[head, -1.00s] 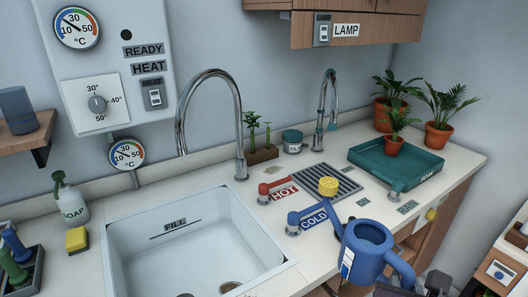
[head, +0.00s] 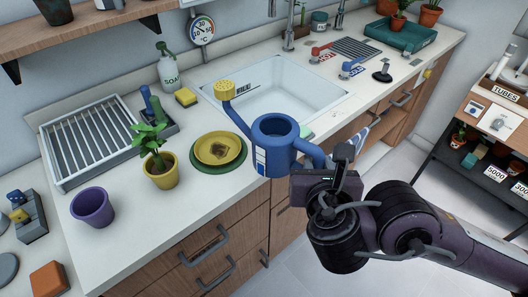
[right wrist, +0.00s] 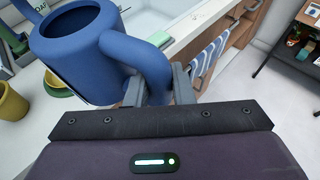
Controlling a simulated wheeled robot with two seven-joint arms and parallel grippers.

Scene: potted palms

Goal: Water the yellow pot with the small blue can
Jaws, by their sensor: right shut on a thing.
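The blue watering can (head: 277,150) has a yellow sprinkler head (head: 224,90) and is upright in the air by the counter's front edge. It also shows in the right wrist view (right wrist: 72,60). My right gripper (head: 336,160) is shut on its handle; both fingers show around the handle in the right wrist view (right wrist: 159,88). The yellow pot (head: 161,175) with a green leafy plant (head: 150,140) stands on the counter, left of the can and apart from it. The can's sprinkler head is up and to the right of the plant. My left gripper is not in view.
A yellow dish on a green plate (head: 218,150) lies between pot and can. A purple pot (head: 93,207) stands left of the yellow pot. A drying rack (head: 90,140) is behind. The sink (head: 275,92) is right of it. Bare counter lies in front of the yellow pot.

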